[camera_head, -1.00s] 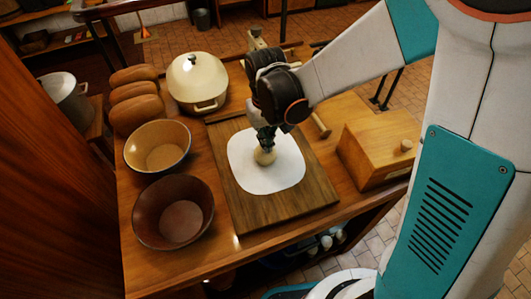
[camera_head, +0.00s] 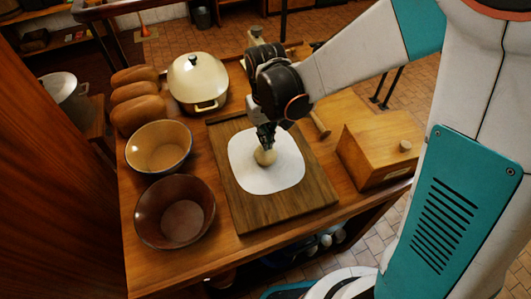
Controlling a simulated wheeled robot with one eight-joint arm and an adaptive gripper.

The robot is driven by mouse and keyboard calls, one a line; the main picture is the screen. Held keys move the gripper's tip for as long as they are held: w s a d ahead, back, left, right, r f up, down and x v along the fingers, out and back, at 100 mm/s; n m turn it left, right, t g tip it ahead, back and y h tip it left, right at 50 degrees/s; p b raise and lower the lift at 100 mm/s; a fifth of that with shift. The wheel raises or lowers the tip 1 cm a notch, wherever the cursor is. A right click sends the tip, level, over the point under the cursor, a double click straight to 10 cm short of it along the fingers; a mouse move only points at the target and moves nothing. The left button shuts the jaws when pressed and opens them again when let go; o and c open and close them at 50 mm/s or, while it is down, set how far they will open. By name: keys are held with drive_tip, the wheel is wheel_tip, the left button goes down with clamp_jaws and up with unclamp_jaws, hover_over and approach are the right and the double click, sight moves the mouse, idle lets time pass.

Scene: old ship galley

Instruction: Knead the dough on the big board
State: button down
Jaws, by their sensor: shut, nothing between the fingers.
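My gripper (camera_head: 267,146) is shut and points down right at the top of the dough. It looks to touch or nearly touch the dough; the exact contact is hidden by the fingers. The fingers hold nothing.
Two bowls (camera_head: 158,148) (camera_head: 174,211) stand left of the board. Several loaves (camera_head: 138,102) and a cream lidded pot (camera_head: 197,82) are behind. A wooden box (camera_head: 375,155) stands at the right, and a rolling pin handle (camera_head: 319,125) shows behind the board.

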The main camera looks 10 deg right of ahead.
drive_tip(key=shift+s+f+b, duration=0.1)
drive_tip(key=shift+f+b, duration=0.75)
drive_tip(key=shift+f, duration=0.05)
idle(0.8)
drive_tip(key=shift+r+p, duration=0.6)
drive_tip(key=shift+r, duration=0.25)
wheel_tip(320, 180, up, 6)
drive_tip(key=p, duration=0.4)
idle(0.5)
